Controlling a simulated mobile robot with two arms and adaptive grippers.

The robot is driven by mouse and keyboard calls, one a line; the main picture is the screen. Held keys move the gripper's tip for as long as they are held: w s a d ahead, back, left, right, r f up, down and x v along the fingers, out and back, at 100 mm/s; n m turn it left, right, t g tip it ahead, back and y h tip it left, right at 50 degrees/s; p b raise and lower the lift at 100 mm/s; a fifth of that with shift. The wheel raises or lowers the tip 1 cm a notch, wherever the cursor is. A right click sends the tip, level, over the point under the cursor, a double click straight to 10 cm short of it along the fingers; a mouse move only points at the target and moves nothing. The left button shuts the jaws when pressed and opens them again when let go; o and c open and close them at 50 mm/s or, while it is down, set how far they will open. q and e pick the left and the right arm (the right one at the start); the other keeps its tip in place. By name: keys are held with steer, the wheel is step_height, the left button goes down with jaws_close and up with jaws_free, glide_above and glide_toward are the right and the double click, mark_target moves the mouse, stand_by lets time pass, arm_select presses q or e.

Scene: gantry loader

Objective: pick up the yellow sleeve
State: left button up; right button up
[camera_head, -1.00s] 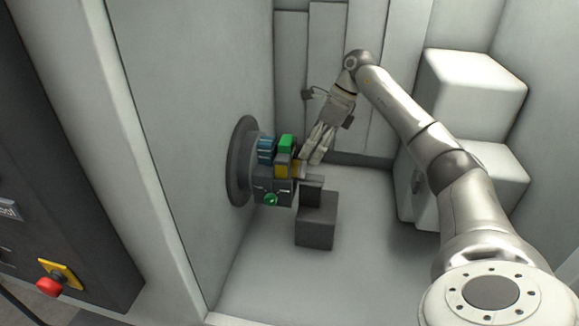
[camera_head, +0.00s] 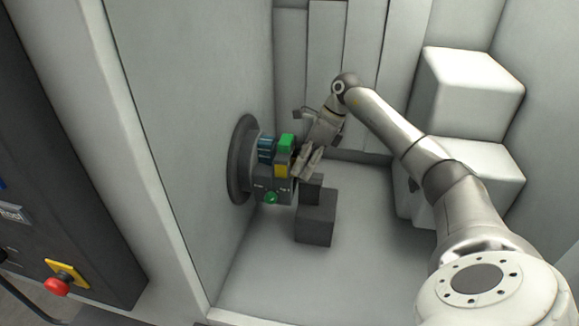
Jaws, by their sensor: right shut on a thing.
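The yellow sleeve (camera_head: 281,170) is a small yellow piece at the chuck on the left wall, just below a green block (camera_head: 286,143). My right gripper (camera_head: 297,170) reaches down from the upper right, with its fingertips at the right side of the yellow sleeve. It is shut on the yellow sleeve, and the fingers hide part of that side. The sleeve still sits among the chuck parts. My left gripper is not in view.
The dark round chuck (camera_head: 240,160) carries blue pieces (camera_head: 265,149) and a dark block with a green knob (camera_head: 271,197). A grey stepped block (camera_head: 316,218) stands just below right. White boxes (camera_head: 472,85) stand at the right. The floor in front is clear.

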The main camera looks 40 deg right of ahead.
steer(key=c, duration=0.3)
steer(key=shift+c, duration=0.2)
steer(key=shift+w, duration=0.1)
steer(key=shift+r+b, duration=0.35)
steer(key=shift+b, duration=0.1)
steer(key=shift+d+r+b, duration=0.15)
steer(key=shift+b, duration=0.15)
steer(key=s+d+b, duration=0.3)
steer(key=s+d, duration=0.2)
steer(key=s, duration=0.1)
steer(key=a+r+p+v, duration=0.1)
steer(key=a+v, duration=0.2)
steer(key=v, duration=1.1)
steer(key=shift+s+r+p, duration=0.35)
steer(key=shift+r, duration=0.05)
